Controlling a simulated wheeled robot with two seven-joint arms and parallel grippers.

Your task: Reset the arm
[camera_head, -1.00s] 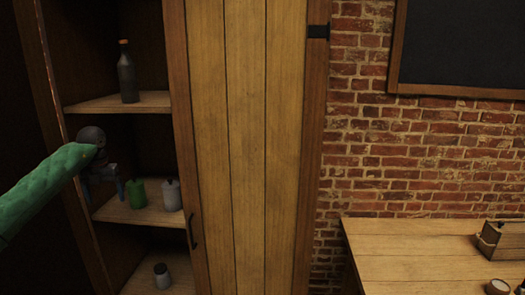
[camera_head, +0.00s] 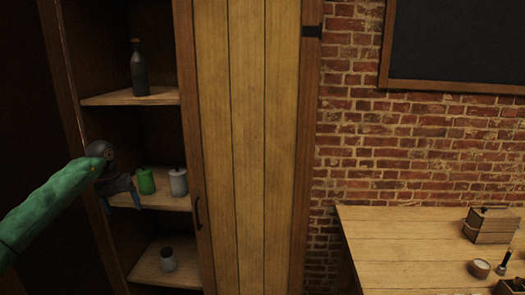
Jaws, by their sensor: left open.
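My left arm, in a green sleeve, comes in from the left in the head view. Its dark gripper (camera_head: 122,200) is open and empty, at the left front of the cabinet's middle shelf (camera_head: 160,203). A green jar (camera_head: 145,182) stands on that shelf just right of the gripper, apart from its fingers as far as I can see. A grey-white jar (camera_head: 178,183) stands right of the green one. My right gripper is out of view.
A dark bottle (camera_head: 139,72) stands on the upper shelf (camera_head: 130,98). A small dark-lidded jar (camera_head: 168,260) stands on the lower shelf. The wooden door (camera_head: 250,140) is right of the shelves. A table (camera_head: 400,240) with boxes (camera_head: 490,226) and a small bowl (camera_head: 480,268) stands at right.

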